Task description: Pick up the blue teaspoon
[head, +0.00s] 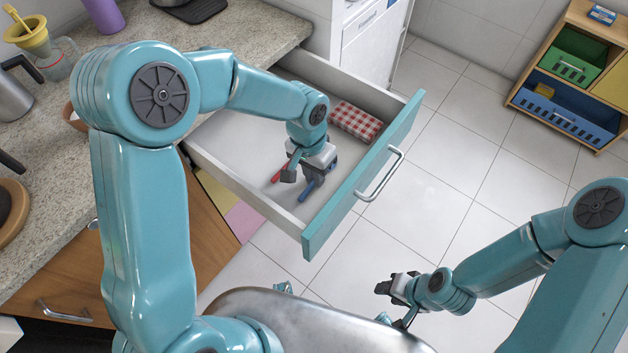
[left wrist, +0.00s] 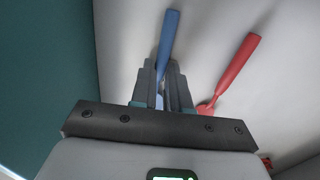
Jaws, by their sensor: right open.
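The blue teaspoon (head: 307,189) lies in the open drawer near its front. In the left wrist view, its blue handle (left wrist: 169,35) extends past my left fingertips, and its lower part runs between the fingers. My left gripper (left wrist: 161,70) is low in the drawer; it also shows in the head view (head: 303,176). Whether the fingers press on the spoon cannot be seen clearly. A red spoon (left wrist: 237,66) lies right beside the gripper; it also shows in the head view (head: 279,174). My right gripper (head: 389,289) is open and empty, outside the drawer.
The drawer's teal front (head: 330,215) and side walls surround the left gripper. A red-checked cloth (head: 355,120) lies at the drawer's far end. The counter (head: 150,22) is to the left. A shelf with a green bin (head: 572,57) and blue bin (head: 566,108) stands far right. The floor between is clear.

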